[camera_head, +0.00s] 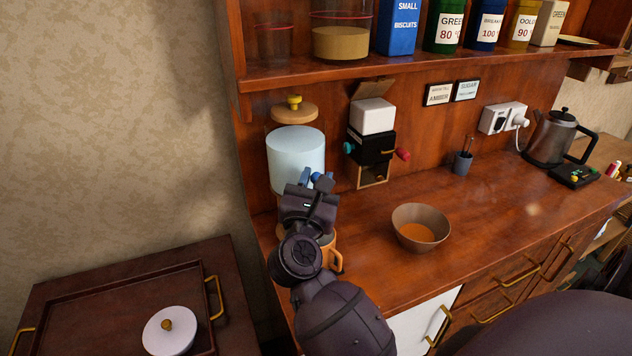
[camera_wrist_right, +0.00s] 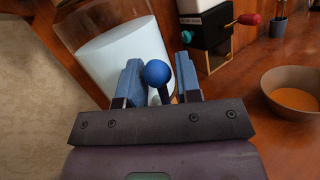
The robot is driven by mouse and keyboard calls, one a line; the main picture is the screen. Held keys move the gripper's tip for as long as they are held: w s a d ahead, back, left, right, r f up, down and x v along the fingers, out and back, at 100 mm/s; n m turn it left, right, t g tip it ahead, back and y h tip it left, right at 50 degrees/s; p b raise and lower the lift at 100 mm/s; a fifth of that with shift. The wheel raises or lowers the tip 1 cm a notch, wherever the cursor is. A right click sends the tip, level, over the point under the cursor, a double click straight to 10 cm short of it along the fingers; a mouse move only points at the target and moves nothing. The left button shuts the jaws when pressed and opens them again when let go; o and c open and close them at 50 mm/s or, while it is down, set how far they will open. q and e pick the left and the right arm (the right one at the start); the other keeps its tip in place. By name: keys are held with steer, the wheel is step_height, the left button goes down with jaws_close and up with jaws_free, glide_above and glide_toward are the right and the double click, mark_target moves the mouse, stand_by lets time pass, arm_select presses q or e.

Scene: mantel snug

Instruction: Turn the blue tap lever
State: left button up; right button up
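The blue tap lever (camera_wrist_right: 157,73) has a round blue knob on a dark stem. In the right wrist view it stands in front of the glass dispenser of pale liquid (camera_wrist_right: 122,55). The dispenser (camera_head: 295,155) has a wooden lid with a yellow knob. My right gripper (camera_wrist_right: 158,80) is open, its two blue-grey fingers on either side of the knob, with visible gaps. In the head view my right gripper (camera_head: 318,182) is at the dispenser's front, and my arm hides its lower part. My left gripper is not in view.
An orange mug (camera_head: 335,260) is partly hidden behind my right arm. A brown bowl (camera_head: 418,215) of orange contents stands to the right. A black and white box with a red-knobbed crank (camera_head: 372,148) stands beside the dispenser. A shelf (camera_head: 400,64) runs above.

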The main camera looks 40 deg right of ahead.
steer(key=shift+s+a+f, duration=0.3)
steer(key=shift+a, duration=0.05)
steer(key=b+v, duration=0.2)
steer(key=v, duration=0.7)
steer(key=shift+s+a, duration=0.3)
steer(key=shift+a, duration=0.05)
steer(key=shift+r, duration=0.1)
stand_by(5.5)
